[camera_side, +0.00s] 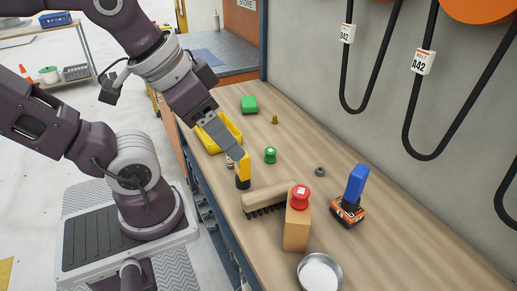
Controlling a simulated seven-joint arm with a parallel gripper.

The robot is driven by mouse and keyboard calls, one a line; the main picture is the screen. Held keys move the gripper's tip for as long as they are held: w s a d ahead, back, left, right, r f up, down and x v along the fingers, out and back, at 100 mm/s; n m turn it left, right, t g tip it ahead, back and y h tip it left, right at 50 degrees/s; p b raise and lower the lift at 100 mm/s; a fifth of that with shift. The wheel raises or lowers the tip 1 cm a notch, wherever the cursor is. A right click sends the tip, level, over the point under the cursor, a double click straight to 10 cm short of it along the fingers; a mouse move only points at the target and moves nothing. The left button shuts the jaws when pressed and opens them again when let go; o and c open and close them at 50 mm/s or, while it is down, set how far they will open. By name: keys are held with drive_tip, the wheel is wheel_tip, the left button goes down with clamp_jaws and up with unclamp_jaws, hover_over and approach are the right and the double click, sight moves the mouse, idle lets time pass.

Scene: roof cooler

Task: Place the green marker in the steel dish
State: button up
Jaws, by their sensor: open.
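The green marker (270,156) is a small green knob-shaped piece standing on the wooden bench, to the right of my gripper. The steel dish (320,273) is a round, shallow metal dish at the near end of the bench, cut off by the bottom edge of the picture. Its pale inside looks empty. My gripper (243,182) has yellow fingers with dark tips and points down over the bench, left of the green marker and apart from it. It is open, with nothing seen between the fingers, though the gap is hard to make out from this side.
A wooden block (296,232) with a red knob-shaped piece (299,195) on top and a brush (268,197) stand between marker and dish. A blue-and-orange tool (352,196) and dark nut (320,171) lie right.

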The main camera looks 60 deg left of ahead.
drive_tip(key=m+g+y, duration=0.1)
drive_tip(key=m+g, duration=0.4)
drive_tip(key=m, duration=1.5)
hover_over(271, 150)
drive_tip(key=s, duration=0.1)
drive_tip(key=f, duration=1.3)
drive_tip(key=d+f, duration=0.1)
drive_tip(key=f, duration=0.5)
drive_tip(key=shift+f, duration=0.15)
drive_tip(key=f, duration=0.4)
drive_tip(key=a+f, duration=0.1)
drive_tip(key=f, duration=0.2)
drive_tip(key=shift+w, duration=0.4)
clamp_jaws()
